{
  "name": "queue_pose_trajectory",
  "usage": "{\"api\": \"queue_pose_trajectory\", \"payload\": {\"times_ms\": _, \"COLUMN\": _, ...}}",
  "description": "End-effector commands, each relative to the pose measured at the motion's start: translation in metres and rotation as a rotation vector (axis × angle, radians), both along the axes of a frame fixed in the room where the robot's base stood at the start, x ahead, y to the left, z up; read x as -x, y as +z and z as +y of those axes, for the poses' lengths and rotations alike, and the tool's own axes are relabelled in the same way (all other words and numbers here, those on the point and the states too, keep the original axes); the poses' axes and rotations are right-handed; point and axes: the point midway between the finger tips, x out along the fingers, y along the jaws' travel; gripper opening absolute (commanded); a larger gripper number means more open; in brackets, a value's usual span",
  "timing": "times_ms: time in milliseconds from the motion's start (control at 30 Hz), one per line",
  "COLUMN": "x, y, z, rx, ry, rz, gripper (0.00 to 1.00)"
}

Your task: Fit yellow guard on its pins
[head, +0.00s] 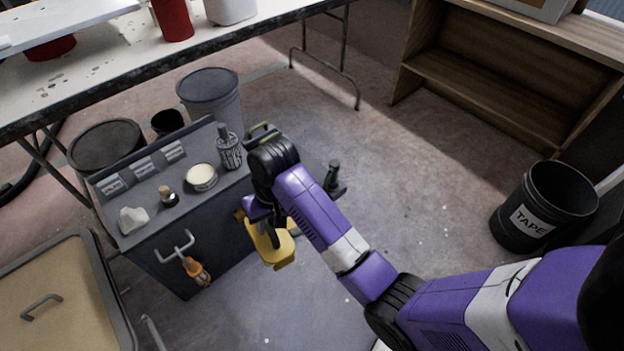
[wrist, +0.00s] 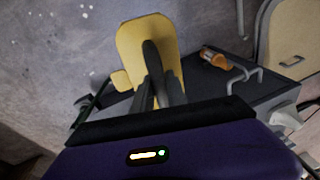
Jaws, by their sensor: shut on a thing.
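The yellow guard (head: 270,243) hangs from my gripper (head: 270,228) in the head view, beside the right part of the dark cabinet's front. In the wrist view the guard (wrist: 140,42) stands beyond my gripper fingers (wrist: 151,60), a flat plate with a small tab at its left. My gripper is shut on the guard. No pins can be made out in either view; my arm hides part of the cabinet's right end.
The dark cabinet (head: 150,252) carries a white lump, a corked bottle, a round tin (head: 201,177) and a patterned bottle (head: 229,150). A black tape bin (head: 545,205) stands right. The middle floor is clear.

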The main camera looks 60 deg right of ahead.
Motion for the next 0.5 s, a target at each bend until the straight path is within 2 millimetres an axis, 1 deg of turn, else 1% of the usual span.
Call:
{"api": "queue_pose_trajectory", "payload": {"times_ms": 33, "x": -0.014, "y": 0.005, "z": 0.014, "rx": 0.003, "ry": 0.068, "rz": -0.004, "gripper": 0.00}}
{"api": "queue_pose_trajectory", "payload": {"times_ms": 100, "x": -0.027, "y": 0.009, "z": 0.030, "rx": 0.003, "ry": 0.149, "rz": -0.006, "gripper": 0.00}}
{"api": "queue_pose_trajectory", "payload": {"times_ms": 300, "x": -0.060, "y": 0.022, "z": 0.068, "rx": 0.008, "ry": 0.348, "rz": -0.009, "gripper": 0.00}}
{"api": "queue_pose_trajectory", "payload": {"times_ms": 400, "x": -0.069, "y": 0.025, "z": 0.078, "rx": 0.010, "ry": 0.408, "rz": -0.010, "gripper": 0.00}}
{"api": "queue_pose_trajectory", "payload": {"times_ms": 500, "x": -0.072, "y": 0.026, "z": 0.080, "rx": 0.012, "ry": 0.425, "rz": -0.010, "gripper": 0.00}}
